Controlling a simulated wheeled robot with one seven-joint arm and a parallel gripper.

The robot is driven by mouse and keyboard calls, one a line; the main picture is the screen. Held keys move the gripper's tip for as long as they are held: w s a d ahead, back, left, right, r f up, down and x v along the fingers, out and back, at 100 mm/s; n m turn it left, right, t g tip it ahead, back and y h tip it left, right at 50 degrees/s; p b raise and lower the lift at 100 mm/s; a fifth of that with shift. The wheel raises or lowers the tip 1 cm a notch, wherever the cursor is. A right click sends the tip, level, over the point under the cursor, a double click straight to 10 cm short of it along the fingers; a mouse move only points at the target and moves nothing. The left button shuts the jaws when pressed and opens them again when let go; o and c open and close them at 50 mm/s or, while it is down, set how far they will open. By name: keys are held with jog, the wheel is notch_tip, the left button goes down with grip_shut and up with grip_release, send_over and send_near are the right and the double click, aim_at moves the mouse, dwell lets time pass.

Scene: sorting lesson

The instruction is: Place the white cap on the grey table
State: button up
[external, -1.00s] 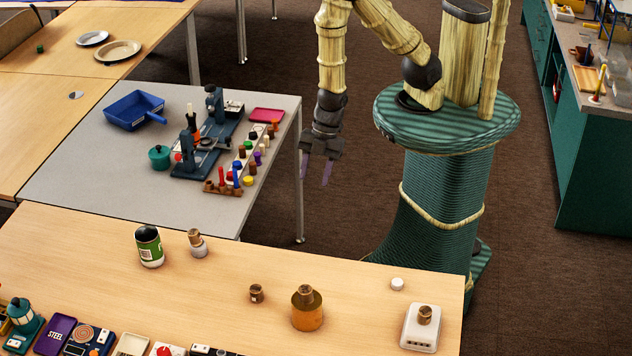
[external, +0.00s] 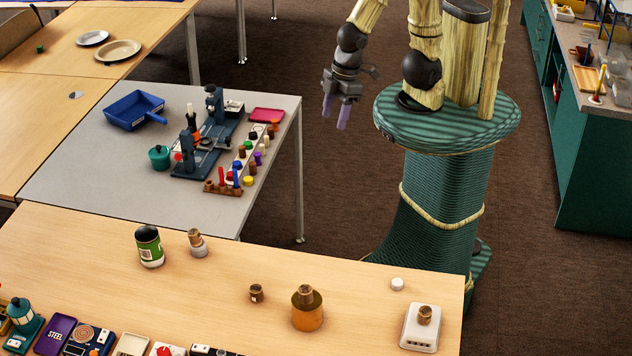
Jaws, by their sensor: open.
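The white cap (external: 397,284) is a small round piece lying by itself on the light wooden table, near its right end. The grey table (external: 85,190) stands behind that wooden table, at the left. My gripper (external: 335,114) is open and empty, with its purple fingers pointing down. It hangs in the air over the brown floor, right of the grey table and well apart from the white cap.
On the wooden table (external: 100,230), an orange jar (external: 307,317) and a white block (external: 420,330) stand near the cap. The grey table holds a blue tray (external: 133,109), dark instruments (external: 195,157) and several coloured pegs. Its front left part is bare.

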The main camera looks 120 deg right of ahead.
jog(key=s+a+f+m+t+y+b, duration=0.1)
jog(key=s+a+f+m+t+b, duration=0.2)
jog(key=a+f+m, duration=1)
jog(key=s+a+f+m+t+y+b, duration=0.1)
jog(key=s+a+f+m+t+b, duration=0.3)
jog(key=s+a+f+m+t, duration=0.3)
jog(key=s+a+f+m, duration=0.5)
jog(key=a+m, duration=0.3)
jog(key=m, duration=0.5)
jog(key=shift+s+a+f+m+t+y, duration=0.15)
jog(key=shift+s+f+m+t+y, duration=0.2)
jog(key=shift+s, duration=0.4)
